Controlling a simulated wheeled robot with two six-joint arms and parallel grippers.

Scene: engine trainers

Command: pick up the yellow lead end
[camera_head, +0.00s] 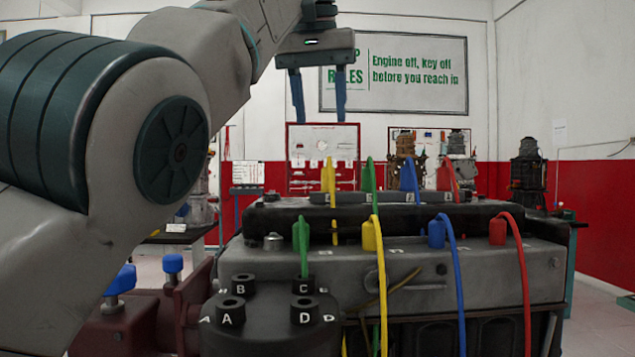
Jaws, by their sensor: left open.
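A yellow lead end (370,235) with a thick boot stands at the front edge of the engine's top, its wire running down the front. Another yellow piece (328,180) stands upright farther back on the black top block; I cannot tell whether it belongs to the same lead. My left gripper (319,95) is open and empty, its two blue fingers pointing down, high above the engine and apart from both yellow pieces. My right gripper is not in view.
Blue (437,233) and red (498,232) boots stand right of the yellow one. A green lead end (300,235) rises over tower C of the black cap (270,335), whose towers A, B and D look empty. A red vise-like fixture (125,325) stands at lower left.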

